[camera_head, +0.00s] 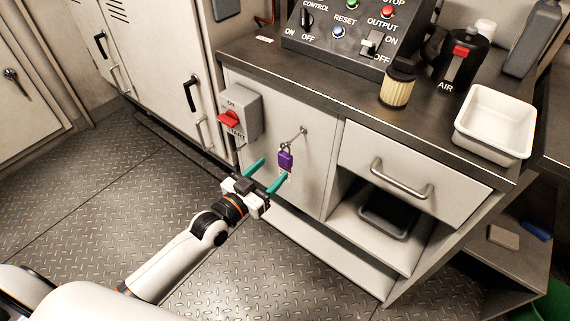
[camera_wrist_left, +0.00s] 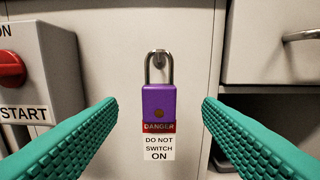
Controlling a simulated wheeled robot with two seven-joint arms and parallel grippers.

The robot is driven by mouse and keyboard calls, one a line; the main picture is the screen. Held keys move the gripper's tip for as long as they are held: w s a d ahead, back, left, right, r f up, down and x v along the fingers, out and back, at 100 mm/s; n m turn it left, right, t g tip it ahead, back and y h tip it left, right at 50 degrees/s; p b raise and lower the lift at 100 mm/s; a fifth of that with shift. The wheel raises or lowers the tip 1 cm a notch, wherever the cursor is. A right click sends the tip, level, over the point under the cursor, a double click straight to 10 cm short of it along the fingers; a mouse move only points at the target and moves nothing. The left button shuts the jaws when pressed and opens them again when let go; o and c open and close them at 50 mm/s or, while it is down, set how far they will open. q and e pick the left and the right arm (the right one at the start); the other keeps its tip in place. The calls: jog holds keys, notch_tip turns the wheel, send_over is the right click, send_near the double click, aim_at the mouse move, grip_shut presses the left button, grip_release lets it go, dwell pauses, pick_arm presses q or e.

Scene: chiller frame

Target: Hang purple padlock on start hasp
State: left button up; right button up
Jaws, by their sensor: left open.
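The purple padlock (camera_head: 286,160) hangs by its shackle on a peg (camera_head: 300,133) on the cabinet front. In the left wrist view the padlock (camera_wrist_left: 159,104) hangs upright, with a red and white danger tag (camera_wrist_left: 158,140) below or against its lower part. The start switch box (camera_head: 240,112) with a red handle (camera_head: 228,119) is to its left; any hasp on it is hard to make out. My left gripper (camera_head: 267,172) has teal fingers, is open, and points at the padlock, with the padlock between the finger lines but untouched. My right gripper is not in view.
A control panel (camera_head: 345,35), a filter (camera_head: 397,88), a black AIR bottle (camera_head: 462,60) and a white tray (camera_head: 493,122) stand on the counter. A drawer (camera_head: 410,170) with a protruding handle is right of the padlock. The floor in front is clear.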

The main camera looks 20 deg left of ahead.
aim_at(283, 159)
pick_arm(q)
jog(key=x, duration=0.4)
jog(key=b+x, duration=0.1)
jog(key=x, duration=0.4)
jog(key=shift+f, duration=0.15)
jog(key=c, duration=1)
jog(key=shift+c, duration=0.8)
jog(key=shift+a, duration=0.1)
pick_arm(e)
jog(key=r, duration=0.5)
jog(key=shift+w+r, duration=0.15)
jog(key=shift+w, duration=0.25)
